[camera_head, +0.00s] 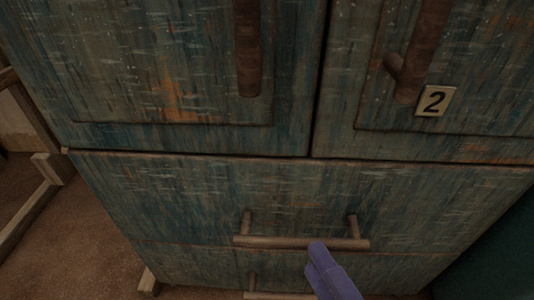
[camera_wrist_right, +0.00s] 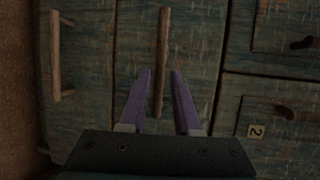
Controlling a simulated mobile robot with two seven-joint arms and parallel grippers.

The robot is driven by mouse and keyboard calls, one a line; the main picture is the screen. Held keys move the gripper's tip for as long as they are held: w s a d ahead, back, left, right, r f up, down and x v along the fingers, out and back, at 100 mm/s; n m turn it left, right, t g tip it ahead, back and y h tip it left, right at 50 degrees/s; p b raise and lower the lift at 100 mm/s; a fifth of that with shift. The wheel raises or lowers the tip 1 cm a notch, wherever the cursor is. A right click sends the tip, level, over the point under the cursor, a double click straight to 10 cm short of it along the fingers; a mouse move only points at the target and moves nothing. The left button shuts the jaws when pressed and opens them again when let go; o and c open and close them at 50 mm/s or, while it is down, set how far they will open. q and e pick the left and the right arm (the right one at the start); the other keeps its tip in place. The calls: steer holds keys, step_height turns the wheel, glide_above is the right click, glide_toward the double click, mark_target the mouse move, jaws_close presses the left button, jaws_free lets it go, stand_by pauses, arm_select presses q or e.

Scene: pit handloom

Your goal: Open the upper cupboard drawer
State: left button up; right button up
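The upper drawer (camera_head: 185,195) is a wide, worn blue-green wooden front below the cupboard doors, and it looks shut. Its brown bar handle (camera_head: 285,242) runs across on two posts. In the right wrist view the upper drawer handle (camera_wrist_right: 162,45) stands upright, its near end between the purple fingers. My right gripper (camera_head: 318,250) is at the right half of this handle, its tip overlapping the bar. The right gripper (camera_wrist_right: 159,72) is open, with a gap on each side of the bar; contact cannot be told. My left gripper is not in view.
A lower drawer handle (camera_head: 280,296) lies just below; it also shows in the wrist view (camera_wrist_right: 56,55). Above are two doors with upright handles, one beside a "2" plate (camera_head: 435,101). A wooden frame (camera_head: 45,170) stands left on brown floor.

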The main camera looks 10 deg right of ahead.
mark_target(302, 240)
steer(key=b+x, duration=0.1)
steer(key=x, duration=0.4)
steer(key=shift+a+b, duration=0.15)
steer(key=shift+b, duration=0.25)
steer(key=shift+s, duration=0.1)
steer(key=shift+c, duration=0.4)
jaws_close()
stand_by(0.5)
